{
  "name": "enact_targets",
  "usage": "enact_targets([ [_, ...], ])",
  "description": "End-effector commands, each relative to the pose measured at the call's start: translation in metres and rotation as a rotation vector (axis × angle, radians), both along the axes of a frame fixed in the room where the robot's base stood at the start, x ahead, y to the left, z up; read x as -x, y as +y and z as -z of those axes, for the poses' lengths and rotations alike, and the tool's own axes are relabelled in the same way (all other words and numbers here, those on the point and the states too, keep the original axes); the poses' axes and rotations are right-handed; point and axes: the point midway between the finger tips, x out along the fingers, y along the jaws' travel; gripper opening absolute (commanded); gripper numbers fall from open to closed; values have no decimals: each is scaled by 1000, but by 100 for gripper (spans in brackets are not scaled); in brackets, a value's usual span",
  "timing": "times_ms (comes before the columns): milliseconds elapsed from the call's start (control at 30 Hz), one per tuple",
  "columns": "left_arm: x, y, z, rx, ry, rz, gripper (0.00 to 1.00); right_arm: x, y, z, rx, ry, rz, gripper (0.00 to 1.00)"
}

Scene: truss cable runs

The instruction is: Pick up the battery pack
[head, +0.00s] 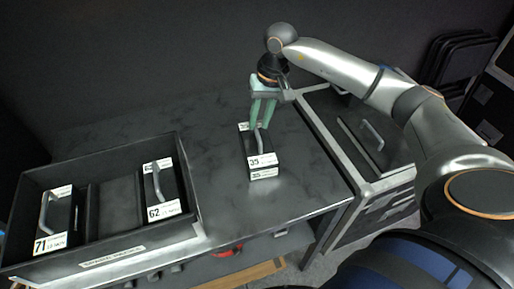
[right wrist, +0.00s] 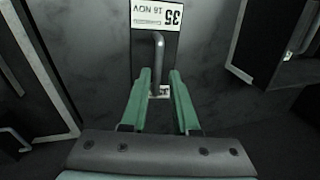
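A black battery pack (head: 244,142) with a grey bar handle and white labels marked 35 stands on the dark table. My right gripper (head: 264,122) points down over the pack's far part, its green fingers close to the handle. In the right wrist view, the pack's label (right wrist: 157,14) shows upside down, and the handle (right wrist: 158,50) lies between and just beyond the fingertips (right wrist: 160,72). The fingers are apart, with a gap on both sides of the handle. I cannot tell how far above the pack the tips are. My left gripper is not in view.
A black open tray (head: 103,158) at the left holds two similar packs, marked 71 (head: 57,222) and 62 (head: 162,190). A metal-edged case (head: 362,140) stands right of the table. The tabletop (head: 215,185) around pack 35 is clear.

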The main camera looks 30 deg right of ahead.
Motion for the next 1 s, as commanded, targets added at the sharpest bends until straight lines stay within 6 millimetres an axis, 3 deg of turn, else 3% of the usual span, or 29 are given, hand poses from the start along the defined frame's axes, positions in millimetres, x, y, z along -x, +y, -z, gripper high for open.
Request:
enact_targets([
  [333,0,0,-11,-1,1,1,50,1,7,44,-2,3,-1,29],
  [667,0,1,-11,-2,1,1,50,0,8,53,-1,0,0,29],
  [900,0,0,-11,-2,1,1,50,0,8,52,-1,0,0,3],
  [1000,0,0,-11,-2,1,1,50,0,8,52,-1,0,0,0],
])
